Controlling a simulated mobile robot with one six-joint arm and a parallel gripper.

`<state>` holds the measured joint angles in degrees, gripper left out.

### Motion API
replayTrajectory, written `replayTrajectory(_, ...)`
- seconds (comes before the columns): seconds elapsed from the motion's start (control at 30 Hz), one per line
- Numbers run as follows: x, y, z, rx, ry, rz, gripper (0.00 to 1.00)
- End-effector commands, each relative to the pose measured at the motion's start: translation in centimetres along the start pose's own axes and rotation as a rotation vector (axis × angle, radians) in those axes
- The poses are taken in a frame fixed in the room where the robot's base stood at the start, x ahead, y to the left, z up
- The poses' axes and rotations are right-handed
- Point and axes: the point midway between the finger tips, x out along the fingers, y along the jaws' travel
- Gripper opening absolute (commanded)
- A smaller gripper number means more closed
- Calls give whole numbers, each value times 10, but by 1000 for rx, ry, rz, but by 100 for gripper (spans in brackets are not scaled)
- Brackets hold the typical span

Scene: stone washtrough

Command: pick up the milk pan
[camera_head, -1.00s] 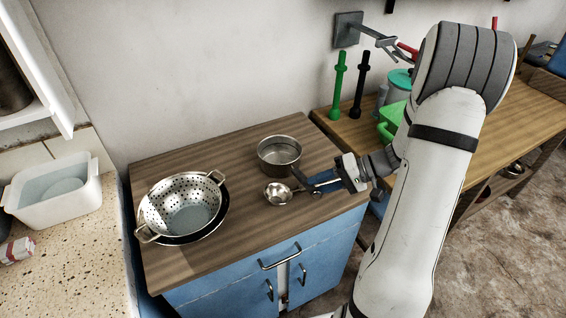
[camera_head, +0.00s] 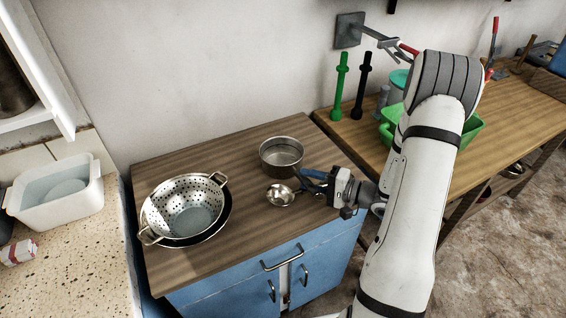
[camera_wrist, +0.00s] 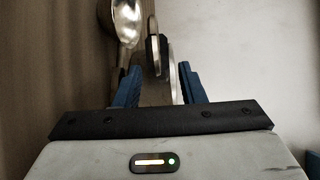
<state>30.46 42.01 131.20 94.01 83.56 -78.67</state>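The milk pan (camera_head: 281,157), a round steel pan, stands upright on the wooden top of the blue cabinet. My gripper (camera_head: 309,180) is just right of and in front of it, reaching in low from the right. In the wrist view, the two blue fingers of my gripper (camera_wrist: 160,85) are apart. A narrow metal part, seemingly the pan's handle (camera_wrist: 153,48), shows between them. I cannot tell whether a finger touches it. My fingers partly hide the handle in the head view.
A small shiny ladle-like bowl (camera_head: 280,195) lies close in front of the pan; it also shows left of my fingers in the wrist view (camera_wrist: 127,20). A colander (camera_head: 165,215) in a dark pan stands at the left. The wall is behind.

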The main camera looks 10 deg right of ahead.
Motion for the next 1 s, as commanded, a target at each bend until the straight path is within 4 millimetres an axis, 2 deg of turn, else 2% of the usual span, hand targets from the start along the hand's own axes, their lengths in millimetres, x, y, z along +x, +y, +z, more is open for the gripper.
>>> replayTrajectory(0.1,19,-4,-2,1,-5,1,36)
replayTrajectory(0.2,28,-3,-2,1,-4,1,36)
replayTrajectory(0.47,31,-2,-3,0,-2,1,36)
replayTrajectory(0.9,31,-2,-2,0,-3,1,2)
replayTrajectory(1.0,32,-2,-2,0,-4,1,0)
